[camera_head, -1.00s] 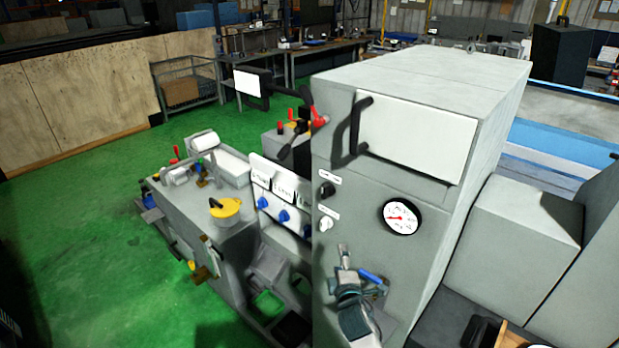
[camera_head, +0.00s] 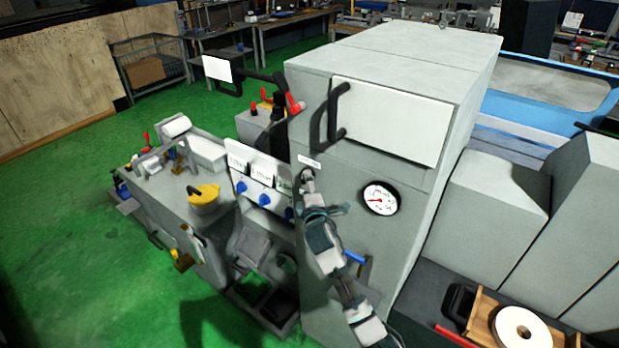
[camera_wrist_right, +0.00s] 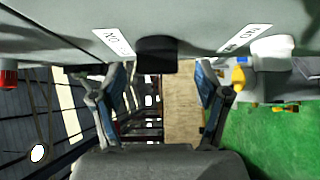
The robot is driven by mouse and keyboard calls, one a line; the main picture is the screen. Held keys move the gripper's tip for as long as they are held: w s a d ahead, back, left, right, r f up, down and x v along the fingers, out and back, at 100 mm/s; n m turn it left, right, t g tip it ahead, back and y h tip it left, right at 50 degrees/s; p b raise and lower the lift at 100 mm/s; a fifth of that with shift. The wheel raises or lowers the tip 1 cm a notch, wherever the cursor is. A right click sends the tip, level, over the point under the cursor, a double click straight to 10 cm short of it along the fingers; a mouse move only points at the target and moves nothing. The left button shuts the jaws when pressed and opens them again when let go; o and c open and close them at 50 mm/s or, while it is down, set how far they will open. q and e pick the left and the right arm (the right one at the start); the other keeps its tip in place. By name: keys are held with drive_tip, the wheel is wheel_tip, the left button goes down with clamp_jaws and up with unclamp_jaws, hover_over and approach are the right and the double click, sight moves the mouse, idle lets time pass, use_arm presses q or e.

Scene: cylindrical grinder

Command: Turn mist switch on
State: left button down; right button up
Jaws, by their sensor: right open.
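The grey grinder cabinet (camera_head: 400,245) carries a black knob (camera_wrist_right: 157,53) and a white knob (camera_wrist_right: 272,52), each near a small white label; I cannot read the labels surely. My right gripper (camera_head: 308,182) is up at the cabinet's front panel, and its arm comes up from the bottom. In the head view it hides both knobs; one label (camera_head: 309,161) shows just above it. In the right wrist view the right gripper (camera_wrist_right: 152,74) is open, its two fingers apart on either side of the black knob. Contact cannot be told. My left gripper is not in view.
A pressure gauge (camera_head: 381,198) sits right of my gripper. A dark door handle (camera_head: 328,113) sticks out above. A blue lever (camera_head: 354,257) is close to my arm. A panel with blue knobs (camera_head: 263,199) and a yellow-topped part (camera_head: 204,197) stand to the left.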

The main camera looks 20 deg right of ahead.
drive_tip(key=w, duration=0.1)
drive_tip(key=a, duration=0.1)
drive_tip(key=w, duration=0.1)
drive_tip(key=shift+w+a+r, duration=0.15)
drive_tip(key=shift+w+a, duration=0.1)
drive_tip(key=shift+w, duration=0.1)
drive_tip(key=shift+d, duration=1)
drive_tip(key=shift+c, duration=0.2)
drive_tip(key=shift+s+d, duration=0.1)
drive_tip(key=shift+d, duration=0.4)
drive_tip(key=c, duration=0.8)
drive_tip(key=shift+a, duration=0.15)
drive_tip(key=shift+c, duration=1.4)
drive_tip(key=shift+a+f, duration=0.2)
drive_tip(key=shift+a, duration=0.55)
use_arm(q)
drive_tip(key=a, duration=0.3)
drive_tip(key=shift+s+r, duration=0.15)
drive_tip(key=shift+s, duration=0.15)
